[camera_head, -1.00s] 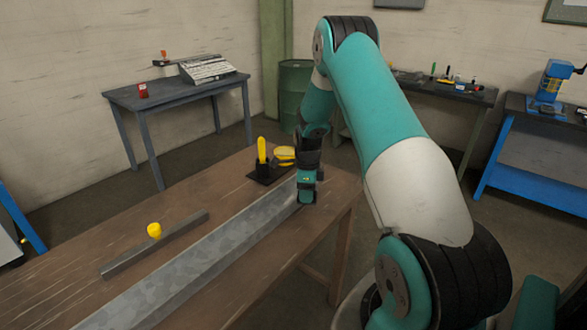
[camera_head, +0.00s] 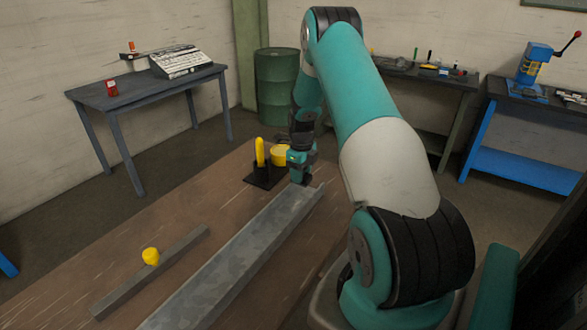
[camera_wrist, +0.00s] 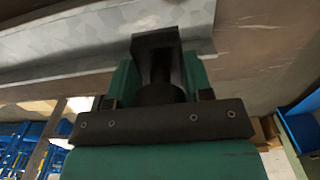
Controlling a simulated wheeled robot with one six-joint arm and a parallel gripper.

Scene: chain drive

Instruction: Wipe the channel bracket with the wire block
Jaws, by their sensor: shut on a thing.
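The channel bracket (camera_head: 232,252) is a long grey metal channel lying along the wooden table. It also crosses the top of the wrist view (camera_wrist: 70,42). My gripper (camera_head: 301,168) is at the bracket's far end. Its teal fingers (camera_wrist: 158,82) are shut on a dark block, the wire block (camera_wrist: 156,42), which shows small and dark in the head view (camera_head: 300,178). The block overlaps the bracket's edge in the wrist view. I cannot tell whether they touch. The block's underside is hidden.
A grey bar (camera_head: 180,246) with a yellow knob (camera_head: 150,256) lies left of the bracket. A black stand (camera_head: 262,183) with a yellow handle (camera_head: 260,152) and a yellow round piece (camera_head: 280,155) are close left of my gripper. Bare tabletop (camera_head: 165,218) lies left.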

